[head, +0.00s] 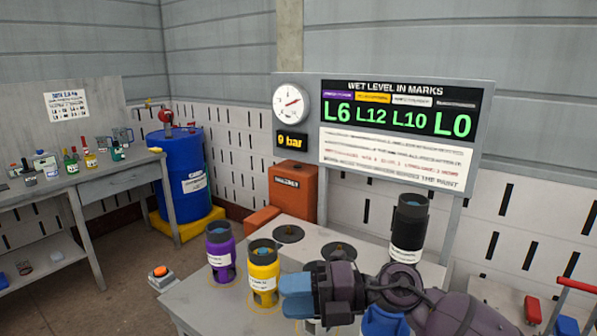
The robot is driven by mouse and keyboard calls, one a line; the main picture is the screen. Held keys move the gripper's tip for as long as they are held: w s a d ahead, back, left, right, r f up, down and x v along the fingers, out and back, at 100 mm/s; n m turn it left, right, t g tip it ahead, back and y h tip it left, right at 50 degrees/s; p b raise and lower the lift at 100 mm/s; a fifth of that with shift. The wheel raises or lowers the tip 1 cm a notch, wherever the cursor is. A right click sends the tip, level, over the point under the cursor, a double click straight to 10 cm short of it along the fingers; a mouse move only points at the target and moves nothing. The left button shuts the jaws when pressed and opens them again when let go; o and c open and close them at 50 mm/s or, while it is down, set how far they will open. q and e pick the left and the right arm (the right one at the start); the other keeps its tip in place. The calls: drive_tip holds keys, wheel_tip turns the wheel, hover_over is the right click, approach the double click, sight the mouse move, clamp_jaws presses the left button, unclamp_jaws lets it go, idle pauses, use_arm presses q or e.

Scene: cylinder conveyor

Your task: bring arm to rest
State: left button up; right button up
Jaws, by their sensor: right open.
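My right arm comes in from the lower right, and its gripper (297,293) has blue fingertips pointing left over the front of the grey table (190,305). I see nothing held between the fingertips. A yellow cylinder (263,284) stands upright just left of the fingertips; whether they touch cannot be told. A purple cylinder (220,258) stands further left. A black cylinder (408,222) stands upright behind the arm. Part of the tabletop is hidden under the gripper and forearm. My left gripper is not in view.
Two dark round discs lie at the table's back, one here (288,234). A sign board (395,155) and a gauge (291,103) stand behind. An orange box (293,190) and blue drum (181,170) are beyond. A workbench (90,190) with bottles stands left; floor between is mostly clear.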

drive_tip(key=w+d+r+m+t, duration=0.25)
drive_tip(key=d+m+t, duration=0.55)
drive_tip(key=m+t, duration=0.8)
drive_tip(key=s+d+f+m+t+h, duration=0.1)
drive_tip(key=s+d+f+m+h, duration=0.1)
drive_tip(key=d+f+m+h, duration=0.45)
drive_tip(key=s+d+f+m+t+h, duration=0.15)
drive_tip(key=d+f+m+h, duration=0.25)
drive_tip(key=d+m+h, duration=0.45)
drive_tip(key=s+d+f+m+g+h, duration=0.1)
drive_tip(key=s+d+f+m+g, duration=0.1)
drive_tip(key=s+f+g, duration=0.45)
drive_tip(key=s+d+f+m+g+h, duration=0.1)
drive_tip(key=s+f+m+g, duration=0.2)
drive_tip(key=s, duration=0.7)
drive_tip(key=s+d+f+m+g+h, duration=0.1)
drive_tip(key=s+d+f+g, duration=0.1)
drive_tip(key=s+f+g, duration=0.5)
drive_tip(key=w+f+n+t, duration=0.1)
drive_tip(key=w+f+t, duration=0.6)
drive_tip(key=f+t, duration=0.1)
drive_tip(key=shift+f+t+y, duration=0.3)
drive_tip(key=shift+t+y, duration=0.1)
drive_tip(key=shift+t, duration=0.3)
